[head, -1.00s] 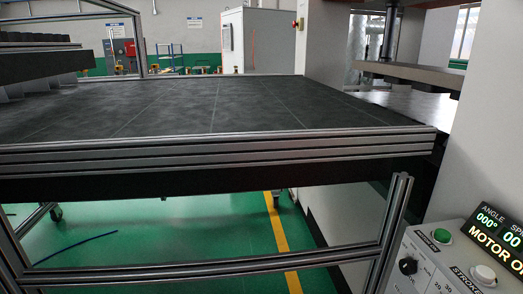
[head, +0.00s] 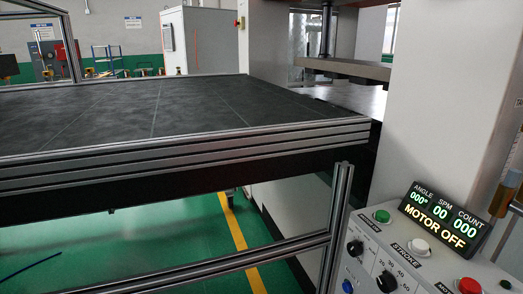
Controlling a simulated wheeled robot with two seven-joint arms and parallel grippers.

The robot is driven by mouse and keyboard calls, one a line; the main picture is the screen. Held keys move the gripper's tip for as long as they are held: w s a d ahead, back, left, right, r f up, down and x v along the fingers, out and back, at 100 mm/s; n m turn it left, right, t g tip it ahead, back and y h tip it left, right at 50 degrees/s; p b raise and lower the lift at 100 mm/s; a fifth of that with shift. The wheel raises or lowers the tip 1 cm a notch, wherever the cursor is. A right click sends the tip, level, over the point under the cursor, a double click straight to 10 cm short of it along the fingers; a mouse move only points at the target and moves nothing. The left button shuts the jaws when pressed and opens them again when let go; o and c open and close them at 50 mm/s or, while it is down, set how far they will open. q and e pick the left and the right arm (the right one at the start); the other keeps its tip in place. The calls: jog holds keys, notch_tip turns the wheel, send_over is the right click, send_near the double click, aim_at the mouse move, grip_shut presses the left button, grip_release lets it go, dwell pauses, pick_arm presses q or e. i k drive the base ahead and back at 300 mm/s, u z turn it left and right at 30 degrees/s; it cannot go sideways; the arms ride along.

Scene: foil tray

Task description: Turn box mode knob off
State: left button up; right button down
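A grey control box (head: 369,262) stands at the lower right in the head view. A black knob (head: 355,248) is on its left part, and a second black knob (head: 387,281) sits lower, beside a numbered scale. I cannot tell which is the mode knob, as the small labels are unreadable. The display (head: 446,216) on top reads ANGLE 000°, SPM 00, COUNT 000 and MOTOR OFF. The box also has a green button (head: 382,215), a white button (head: 419,246), a blue button (head: 347,286) and a red button (head: 469,285). Neither of my grippers is in view.
A dark-topped table with aluminium rails (head: 180,160) fills the left and middle. An aluminium frame post (head: 337,230) stands just left of the box. A white machine column (head: 440,100) rises behind the box. Green floor (head: 180,235) with a yellow line shows below the table.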

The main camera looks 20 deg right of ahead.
aim_at(355, 248)
jog(key=z, duration=1.25)
